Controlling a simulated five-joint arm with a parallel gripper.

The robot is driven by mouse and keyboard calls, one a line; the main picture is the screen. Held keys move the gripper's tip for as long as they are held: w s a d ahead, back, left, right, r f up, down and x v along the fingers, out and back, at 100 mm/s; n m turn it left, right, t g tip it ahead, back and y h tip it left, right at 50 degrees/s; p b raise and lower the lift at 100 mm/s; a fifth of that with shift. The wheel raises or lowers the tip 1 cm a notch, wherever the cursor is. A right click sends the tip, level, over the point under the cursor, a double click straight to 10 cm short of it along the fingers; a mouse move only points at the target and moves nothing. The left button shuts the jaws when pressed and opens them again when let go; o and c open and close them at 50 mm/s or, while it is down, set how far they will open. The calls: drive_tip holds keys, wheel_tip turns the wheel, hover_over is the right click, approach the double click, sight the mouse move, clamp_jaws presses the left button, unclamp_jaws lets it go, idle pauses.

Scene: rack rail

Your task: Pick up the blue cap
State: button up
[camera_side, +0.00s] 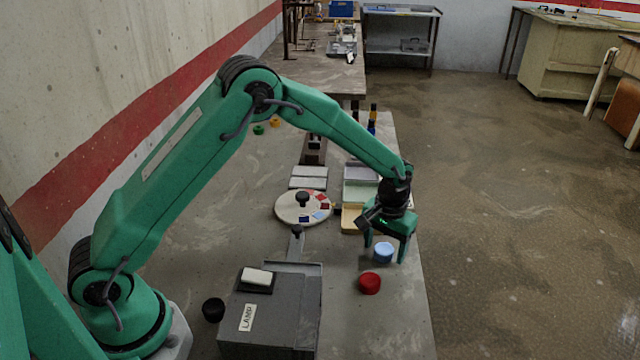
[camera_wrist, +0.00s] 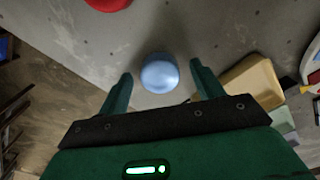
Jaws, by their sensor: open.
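The blue cap (camera_side: 383,252) is a small light-blue round piece on the table near its right edge. In the wrist view the blue cap (camera_wrist: 160,73) lies just beyond and between my two fingertips. My gripper (camera_side: 386,250) is open and points down, with one finger on either side of the cap in the side view. The wrist view also shows my gripper (camera_wrist: 160,80) with its fingers spread and nothing between them held. I cannot tell whether a finger touches the cap.
A red cap (camera_side: 369,283) stands close in front of the blue cap. A grey box marked LAMP (camera_side: 270,318) is at the front left. A round dial (camera_side: 288,210) and a yellow tray (camera_side: 351,219) lie behind. The table's right edge is close.

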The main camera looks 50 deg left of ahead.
sight(385, 252)
drive_tip(key=c, duration=0.9)
drive_tip(key=shift+o, duration=0.2)
drive_tip(key=shift+r, duration=0.75)
drive_tip(key=r, duration=0.3)
drive_tip(key=shift+s+d+r, duration=0.1)
drive_tip(key=shift+s+d, duration=0.25)
drive_tip(key=shift+d, duration=0.05)
drive_tip(key=s+d+r, duration=0.4)
drive_tip(key=s+d, duration=0.1)
drive_tip(key=s+d+r, duration=0.2)
drive_tip(key=shift+s+d+r, duration=0.15)
drive_tip(key=shift+s+d, duration=0.05)
drive_tip(key=shift+d, duration=0.15)
